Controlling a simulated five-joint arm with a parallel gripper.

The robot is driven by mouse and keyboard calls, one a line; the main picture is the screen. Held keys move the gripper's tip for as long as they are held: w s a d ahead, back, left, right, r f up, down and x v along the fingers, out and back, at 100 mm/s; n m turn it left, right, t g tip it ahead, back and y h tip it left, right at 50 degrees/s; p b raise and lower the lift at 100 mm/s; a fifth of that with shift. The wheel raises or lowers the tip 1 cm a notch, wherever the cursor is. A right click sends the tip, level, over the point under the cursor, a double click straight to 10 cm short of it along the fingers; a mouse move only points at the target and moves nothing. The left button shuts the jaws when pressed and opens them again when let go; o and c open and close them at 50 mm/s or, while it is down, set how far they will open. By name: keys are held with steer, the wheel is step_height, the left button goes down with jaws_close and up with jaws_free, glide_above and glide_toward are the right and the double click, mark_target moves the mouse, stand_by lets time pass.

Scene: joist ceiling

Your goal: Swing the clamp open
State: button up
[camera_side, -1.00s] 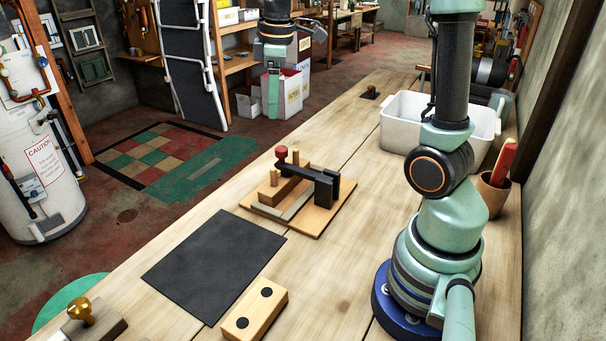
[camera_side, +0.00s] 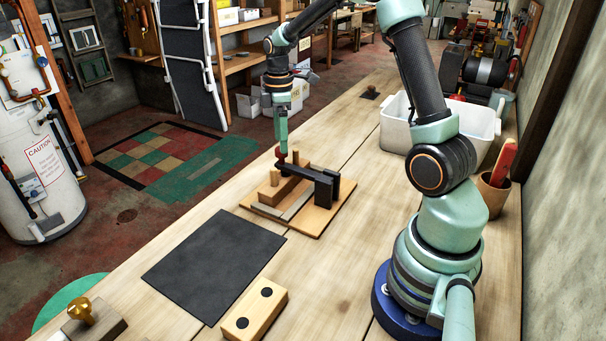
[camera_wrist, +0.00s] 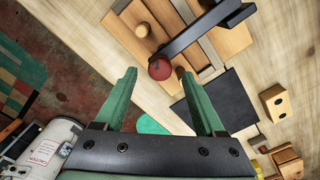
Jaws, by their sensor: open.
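The clamp (camera_side: 312,174) is a black bar fixed to a dark upright on a wooden base (camera_side: 322,216). It lies across a wooden block and a grey strip on that base. A red knob (camera_side: 279,161) tops its free end, and the knob also shows in the wrist view (camera_wrist: 160,69). My gripper (camera_side: 282,147) points down directly at the red knob in the side view. In the wrist view my gripper (camera_wrist: 162,95) has its two green fingers spread, with the knob ahead of the gap between them. Whether a finger touches the knob cannot be told.
Wooden pegs (camera_side: 295,159) stand close to the knob. A black mat (camera_side: 215,263) and a wooden block with black dots (camera_side: 255,309) lie nearer the camera. A white bin (camera_side: 395,124) and a cup with a red-handled tool (camera_side: 493,194) stand to the right.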

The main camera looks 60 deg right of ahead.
steer(key=shift+f, duration=1.55)
jaws_close()
